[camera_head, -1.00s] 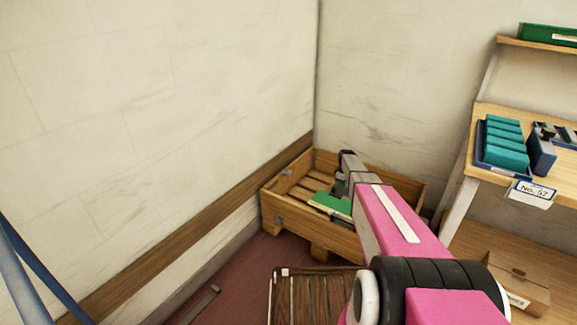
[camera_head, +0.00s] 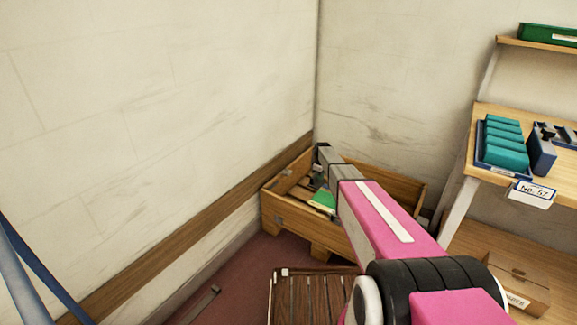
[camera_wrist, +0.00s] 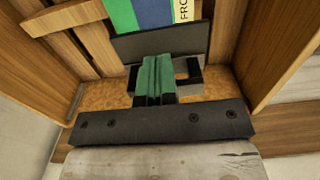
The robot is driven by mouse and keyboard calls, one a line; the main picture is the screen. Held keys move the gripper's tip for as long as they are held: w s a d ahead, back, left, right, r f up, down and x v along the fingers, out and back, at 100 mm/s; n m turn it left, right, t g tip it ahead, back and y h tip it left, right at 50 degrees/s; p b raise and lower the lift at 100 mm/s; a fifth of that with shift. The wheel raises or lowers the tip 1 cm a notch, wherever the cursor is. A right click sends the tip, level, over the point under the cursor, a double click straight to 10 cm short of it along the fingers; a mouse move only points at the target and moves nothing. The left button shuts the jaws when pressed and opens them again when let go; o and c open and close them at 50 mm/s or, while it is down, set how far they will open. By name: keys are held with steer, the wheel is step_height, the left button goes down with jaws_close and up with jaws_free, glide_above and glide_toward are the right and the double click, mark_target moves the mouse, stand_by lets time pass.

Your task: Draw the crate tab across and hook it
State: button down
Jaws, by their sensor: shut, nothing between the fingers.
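The wooden crate (camera_head: 350,235) stands on the floor in the corner, and its slats also show in the wrist view (camera_wrist: 62,17). A green thing (camera_head: 323,201) lies inside it, partly covered by my arm. My gripper (camera_head: 318,178) is low over the left part of the crate. In the wrist view my gripper (camera_wrist: 157,70) is shut and empty, with green surfaces close together at its middle. A panel with green, blue and cream bands (camera_wrist: 155,12) lies beyond the fingers. I cannot make out the tab or hook clearly.
Walls close in on the crate's left and back. A slatted wooden piece (camera_head: 312,295) lies in front of it. At right is a shelf unit (camera_head: 455,215) with teal blocks (camera_head: 505,140), and a cardboard box (camera_head: 520,285) below. Some red floor (camera_head: 235,280) is clear.

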steer(key=w+a, duration=1.1)
steer(key=a, duration=0.5)
steer(key=shift+s, duration=0.15)
steer(key=shift+s+d, duration=0.45)
steer(key=shift+d, duration=0.3)
step_height(320, 180, up, 9)
stand_by(0.8)
steer(key=s+d+r+m, duration=0.2)
steer(key=s+d, duration=0.3)
steer(key=s, duration=1.4)
steer(key=s+d+r+m, duration=0.3)
steer(key=s+d+m, duration=0.2)
steer(key=s, duration=1.4)
steer(key=s+d+r+m, duration=0.3)
steer(key=s+d, duration=0.3)
steer(key=s, duration=1.3)
steer(key=shift+m, duration=0.6)
